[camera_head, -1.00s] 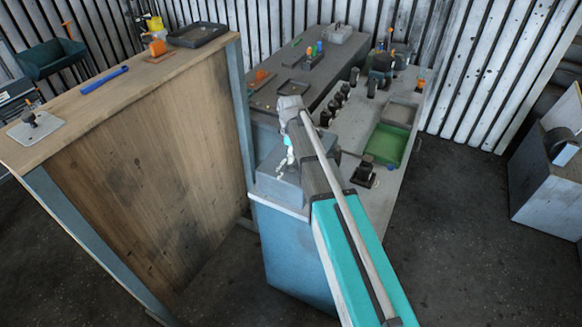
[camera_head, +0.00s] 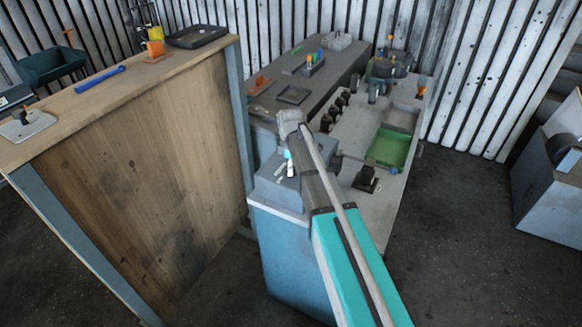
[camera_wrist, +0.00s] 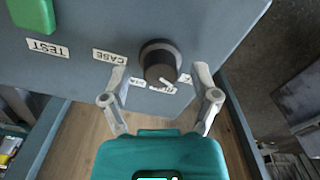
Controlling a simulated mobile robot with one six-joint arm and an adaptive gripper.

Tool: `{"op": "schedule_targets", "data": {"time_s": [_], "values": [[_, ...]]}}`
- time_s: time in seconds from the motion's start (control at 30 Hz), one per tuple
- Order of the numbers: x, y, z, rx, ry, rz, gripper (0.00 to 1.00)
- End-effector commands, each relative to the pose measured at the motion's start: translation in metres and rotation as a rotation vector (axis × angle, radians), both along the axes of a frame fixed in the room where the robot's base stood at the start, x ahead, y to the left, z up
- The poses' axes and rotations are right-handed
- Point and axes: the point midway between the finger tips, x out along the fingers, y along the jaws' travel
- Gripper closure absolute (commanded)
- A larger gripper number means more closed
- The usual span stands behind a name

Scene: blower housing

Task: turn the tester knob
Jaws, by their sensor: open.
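The tester knob is a round dark knob (camera_wrist: 160,60) on the grey tester housing (camera_wrist: 85,20) in the wrist view, with small printed labels beside it, among them "CASE". My gripper (camera_wrist: 160,73) is open, with one finger to the left and one to the right of the knob. I cannot tell whether either finger touches it. A green button (camera_wrist: 31,14) and a "TEST" label are at the upper left of the panel. In the head view the grey-blue tester box (camera_head: 268,188) stands at the bench's near end, and my arm hides the knob.
The bench carries a green tray (camera_head: 388,148), a dark block fixture (camera_head: 366,179) and a row of dark cylinders (camera_head: 336,110). A wooden-topped table (camera_head: 110,85) stands to the left, with a blue stick (camera_head: 99,79) on it. Bare floor lies right of the bench.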

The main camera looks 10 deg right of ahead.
Motion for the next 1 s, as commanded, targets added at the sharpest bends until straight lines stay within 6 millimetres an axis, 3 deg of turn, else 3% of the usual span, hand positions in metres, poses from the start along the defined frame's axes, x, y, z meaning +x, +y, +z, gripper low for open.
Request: {"op": "schedule_targets", "data": {"time_s": [0.1, 0.5, 1.0], "values": [[0.0, 0.0, 0.0001, 0.0, 0.0, 0.0, 0.25], [0.0, 0.0, 0.0001, 0.0, 0.0, 0.0, 1.0], [0.0001, 0.0, 0.0, 0.0, 0.0, -0.089, 1.0]]}}
